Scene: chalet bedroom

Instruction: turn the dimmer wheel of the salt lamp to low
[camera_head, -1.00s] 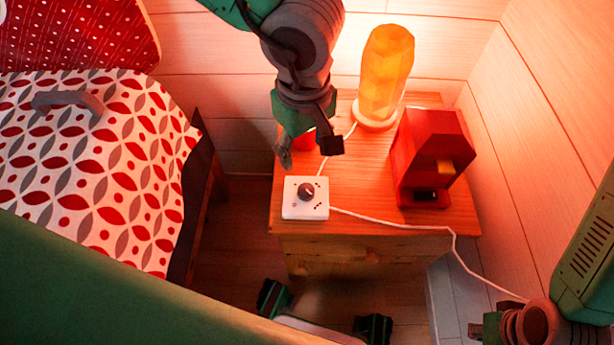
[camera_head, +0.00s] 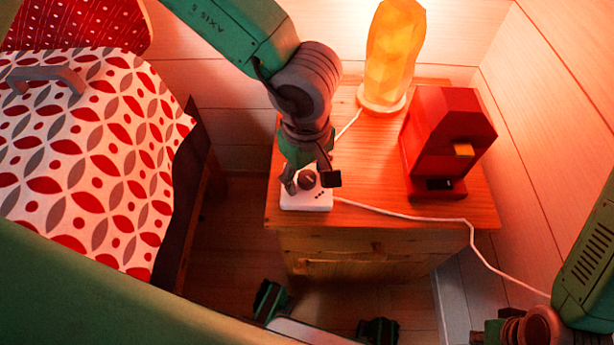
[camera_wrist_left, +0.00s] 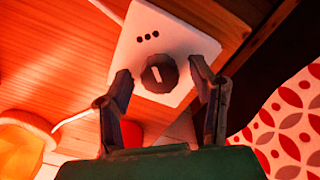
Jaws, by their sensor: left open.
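The salt lamp (camera_head: 391,55) glows orange at the back of the nightstand. Its white dimmer box (camera_head: 318,202) lies at the front left corner, with a cord running from it. The dark round dimmer wheel (camera_head: 306,183) sits on top; in the left wrist view the wheel (camera_wrist_left: 159,74) shows a pale pointer mark, and three black dots lie on the box beyond it. My left gripper (camera_head: 307,186) is open, pointing down over the box. In the left wrist view its fingers (camera_wrist_left: 163,80) stand on either side of the wheel, with gaps.
A red machine (camera_head: 446,145) stands on the wooden nightstand (camera_head: 375,213), right of the dimmer. A white cord (camera_head: 420,217) runs across the front edge toward the lower right. The bed (camera_head: 85,170) is at left, and a plank wall (camera_head: 550,110) at right.

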